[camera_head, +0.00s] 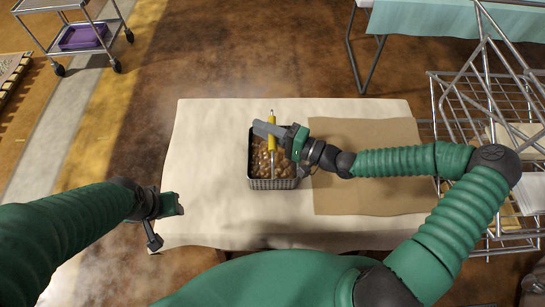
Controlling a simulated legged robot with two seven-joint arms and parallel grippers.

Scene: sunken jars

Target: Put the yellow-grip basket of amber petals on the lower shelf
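A dark wire basket (272,184) holds amber-brown pieces (262,160) and stands upright on the cream-covered table. Its yellow grip (271,145) rises over the contents. My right gripper (272,131) is at the yellow grip, with a grey finger crossing over it; the other finger is hidden, so whether it is closed is unclear. My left gripper (178,205) is over the table's left front edge, away from the basket, and its opening does not show clearly. A wire rack (437,90) with shelves stands at the right; my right arm covers part of it.
The cream table (205,150) has a brown mat (370,203) right of the basket. A metal trolley (40,48) with a purple tray (83,37) on its lower level is at upper left. A teal-covered table (440,18) is at the back. The cream cloth left of the basket is clear.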

